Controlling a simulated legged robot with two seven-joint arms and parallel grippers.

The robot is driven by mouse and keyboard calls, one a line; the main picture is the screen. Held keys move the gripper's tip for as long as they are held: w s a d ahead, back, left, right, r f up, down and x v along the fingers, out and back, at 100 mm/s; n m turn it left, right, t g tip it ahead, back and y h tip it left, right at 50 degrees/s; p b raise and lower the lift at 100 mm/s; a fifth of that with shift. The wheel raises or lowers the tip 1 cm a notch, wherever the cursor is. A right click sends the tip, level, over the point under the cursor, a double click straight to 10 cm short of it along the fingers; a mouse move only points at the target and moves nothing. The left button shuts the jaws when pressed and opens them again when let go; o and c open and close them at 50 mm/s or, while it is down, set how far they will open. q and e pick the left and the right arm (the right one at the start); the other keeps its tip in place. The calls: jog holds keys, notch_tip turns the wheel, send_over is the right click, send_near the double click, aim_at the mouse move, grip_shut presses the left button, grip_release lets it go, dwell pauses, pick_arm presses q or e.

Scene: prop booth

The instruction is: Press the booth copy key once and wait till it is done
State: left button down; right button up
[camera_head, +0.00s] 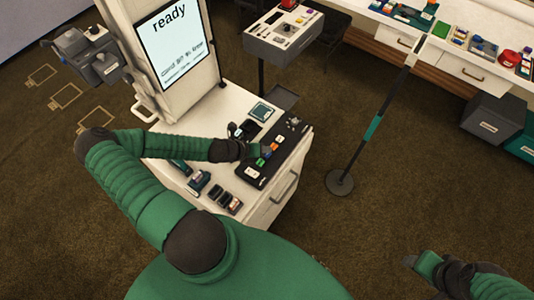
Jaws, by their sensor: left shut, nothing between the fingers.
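A black key panel (282,150) lies on the white booth cabinet top, with small coloured keys. A green key (260,162) and an orange key (275,147) show on it; their labels are too small to read, so I cannot tell which is the copy key. The booth screen (172,45) stands upright behind and reads "ready". My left gripper (257,154) is shut and empty, with its tips at the panel beside the coloured keys. I cannot tell whether it touches a key. My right gripper (414,262) is low at the right, away from the booth, its fingers unclear.
Small dark devices (226,199) lie on the cabinet's near part. A stand with a round base (340,182) rises right of the cabinet.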

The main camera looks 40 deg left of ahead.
pick_arm(q)
jog(key=shift+f, duration=0.15)
jog(key=shift+f, duration=0.2)
jog(key=shift+f, duration=0.4)
dwell(0.5)
dwell(0.3)
jog(key=shift+r+p, duration=0.65)
jog(key=shift+r, duration=0.15)
jog(key=shift+r, duration=0.1)
notch_tip(320, 180, up, 5)
jog(key=p, duration=0.5)
